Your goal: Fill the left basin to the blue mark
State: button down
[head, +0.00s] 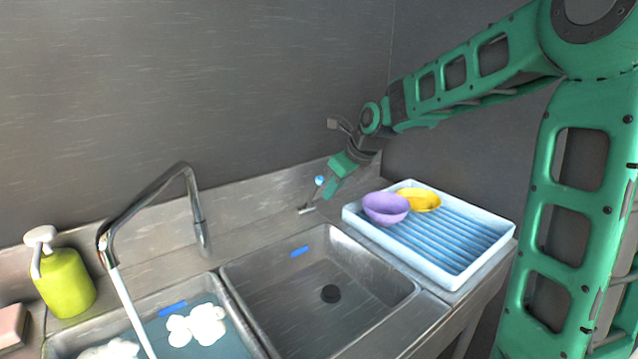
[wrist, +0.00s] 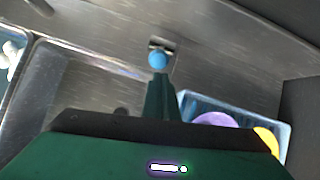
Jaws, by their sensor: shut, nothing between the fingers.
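The left basin (head: 255,341) holds teal water with white foam (head: 198,325). Its blue mark (head: 173,308) shows on the back wall, with the water surface close to it; I cannot tell whether they meet. The arched faucet (head: 150,205) pours a stream (head: 132,315) into this basin. A tap lever with a blue knob (head: 319,180) stands on the back ledge; the knob also shows in the wrist view (wrist: 157,58). My gripper (head: 331,188) is shut and empty, its tips right at the knob. I cannot tell whether they touch.
The right basin (head: 375,318) is empty, with a dark drain (head: 330,293) and its own blue mark (head: 300,252). A pale blue drying tray (head: 455,278) holds a purple bowl (head: 386,208) and a yellow bowl (head: 420,198). A green soap bottle (head: 65,283) stands far left.

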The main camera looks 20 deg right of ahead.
aim_at(320, 180)
jog(key=shift+w+a+r, duration=0.25)
jog(key=shift+w+a, duration=0.05)
jog(key=shift+w, duration=0.25)
jog(key=shift+w+a+r, duration=0.25)
jog(key=shift+w+a, duration=0.1)
jog(key=shift+w, duration=0.15)
jog(key=shift+w+a+r, duration=0.25)
jog(key=shift+w+a, duration=0.05)
jog(key=shift+w, duration=0.4)
